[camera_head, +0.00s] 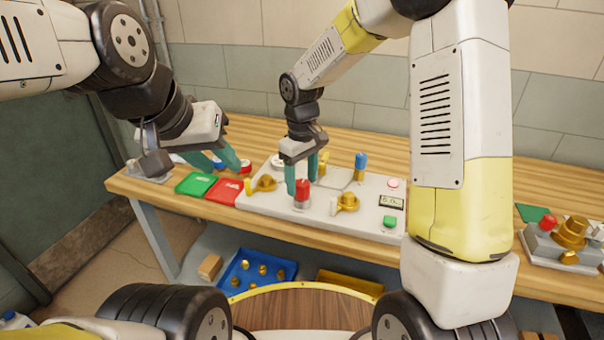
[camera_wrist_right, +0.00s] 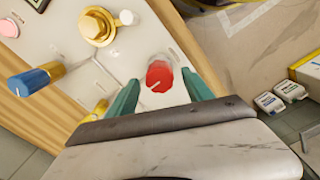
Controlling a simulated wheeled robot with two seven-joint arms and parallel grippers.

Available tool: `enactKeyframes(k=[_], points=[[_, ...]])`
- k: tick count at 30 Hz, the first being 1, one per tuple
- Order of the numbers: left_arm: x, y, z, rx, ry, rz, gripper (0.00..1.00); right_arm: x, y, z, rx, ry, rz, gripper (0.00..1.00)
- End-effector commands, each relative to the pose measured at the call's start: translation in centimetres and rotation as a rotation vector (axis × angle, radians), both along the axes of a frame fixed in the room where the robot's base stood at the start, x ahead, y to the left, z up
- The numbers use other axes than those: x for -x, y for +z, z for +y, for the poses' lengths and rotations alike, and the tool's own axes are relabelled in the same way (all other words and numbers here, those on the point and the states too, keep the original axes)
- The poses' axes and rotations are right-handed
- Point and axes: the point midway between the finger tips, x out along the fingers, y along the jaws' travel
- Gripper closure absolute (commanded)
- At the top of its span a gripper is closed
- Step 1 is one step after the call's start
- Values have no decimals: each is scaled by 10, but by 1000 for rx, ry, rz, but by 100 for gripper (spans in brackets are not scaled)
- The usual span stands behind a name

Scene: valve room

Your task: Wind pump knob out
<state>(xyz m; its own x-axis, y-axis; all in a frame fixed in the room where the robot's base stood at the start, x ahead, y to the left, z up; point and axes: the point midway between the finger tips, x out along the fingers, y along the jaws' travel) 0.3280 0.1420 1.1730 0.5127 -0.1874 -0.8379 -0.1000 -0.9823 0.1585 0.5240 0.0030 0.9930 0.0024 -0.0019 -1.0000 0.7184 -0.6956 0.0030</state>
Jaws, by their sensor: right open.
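A control panel (camera_head: 275,205) lies on the wooden bench. A red knob (camera_head: 302,190) with a white pointer line stands near its middle; it also shows in the right wrist view (camera_wrist_right: 159,76). A blue knob (camera_head: 361,160) on a brass stem stands behind it to the right. I cannot tell from any label which knob is the pump's. My right gripper (camera_head: 302,183) is open, pointing down over the red knob. In the right wrist view its teal fingers are on either side of the red knob, with gaps visible. My left gripper (camera_head: 217,158) is open and empty to the left.
Brass valves (camera_head: 347,201) with pale handles flank the red knob. A green button (camera_head: 390,221) and a small display (camera_head: 391,202) are at the panel's right. Red (camera_head: 226,190) and green (camera_head: 196,184) plates lie to the left. A blue tray (camera_head: 240,285) sits below the bench.

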Motion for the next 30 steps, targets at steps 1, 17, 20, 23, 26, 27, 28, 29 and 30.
enactKeyframes(k=[1, 17, 20, 23, 26, 27, 28, 29, 30], points=[[0, 0, 0, 0, 0, 0, 64, -1, 11, 0, -2, -1, -6, 40], [0, 0, 0, 0, 0, 0, 64, 0, 54, 0, 0, 0, -1, 40], [0, 0, 0, 0, 0, 0, 64, 0, 54, 0, 0, 0, -1, 40], [0, 0, 0, 0, 0, 0, 64, 1, 57, -2, -2, -7, -7, 40], [0, 0, 0, 0, 0, 0, 64, 8, 72, -13, -12, -41, -31, 40], [0, 0, 0, 0, 0, 0, 64, 12, 81, -20, -18, -65, -48, 40], [0, 0, 0, 0, 0, 0, 64, 17, 88, -26, -25, -86, -63, 40], [0, 0, 0, 0, 0, 0, 64, 22, 96, -33, -33, -110, -79, 40], [0, 0, 0, 0, 0, 0, 64, 30, 108, -42, -45, -145, -102, 40]])
